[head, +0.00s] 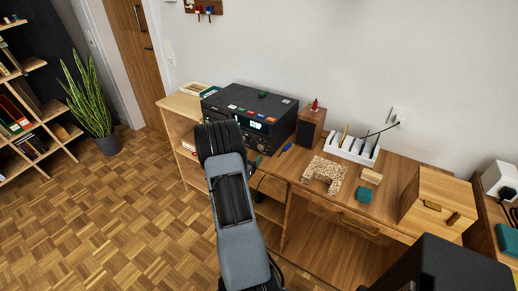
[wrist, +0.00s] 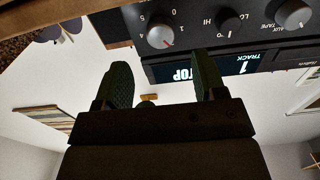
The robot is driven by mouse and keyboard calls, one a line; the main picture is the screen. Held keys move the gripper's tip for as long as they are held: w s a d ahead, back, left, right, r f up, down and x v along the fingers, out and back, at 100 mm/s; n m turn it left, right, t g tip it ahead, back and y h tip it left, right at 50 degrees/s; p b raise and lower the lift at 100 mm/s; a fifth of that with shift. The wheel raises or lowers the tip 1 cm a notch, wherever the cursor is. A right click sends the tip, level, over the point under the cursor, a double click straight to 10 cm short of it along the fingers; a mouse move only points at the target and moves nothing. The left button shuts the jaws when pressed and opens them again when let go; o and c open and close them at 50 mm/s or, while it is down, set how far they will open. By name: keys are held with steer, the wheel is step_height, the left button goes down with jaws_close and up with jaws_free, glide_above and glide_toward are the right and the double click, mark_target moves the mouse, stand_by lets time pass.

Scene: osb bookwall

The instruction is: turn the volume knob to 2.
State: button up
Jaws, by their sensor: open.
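The black stereo (head: 250,117) stands on the wooden desk in the head view, its lower front partly hidden by my arm. In the wrist view its front panel appears upside down. A round silver knob (wrist: 160,34) with numerals around it, apparently the volume knob, has a red pointer mark toward the picture's lower right. The exact number it points to cannot be read. My gripper (wrist: 164,75) is open, its two dark green fingers apart and below the knob in the picture, with nothing between them. In the head view the gripper is mostly hidden behind my arm.
Two more knobs sit to the right: a LO/HI knob (wrist: 228,21) and an AUX/TAPE selector (wrist: 293,14). A lit display (wrist: 205,68) is near the fingers.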

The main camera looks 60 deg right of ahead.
mark_target(260, 148)
steer(key=shift+d, duration=3.2)
steer(key=shift+c, duration=0.5)
steer(key=c, duration=0.8)
steer(key=shift+f+m+b, duration=0.2)
steer(key=shift+m+b, duration=0.3)
steer(key=shift+b, duration=0.25)
steer(key=shift+r+m, duration=0.2)
steer(key=shift+m, duration=0.1)
steer(key=o, duration=0.9)
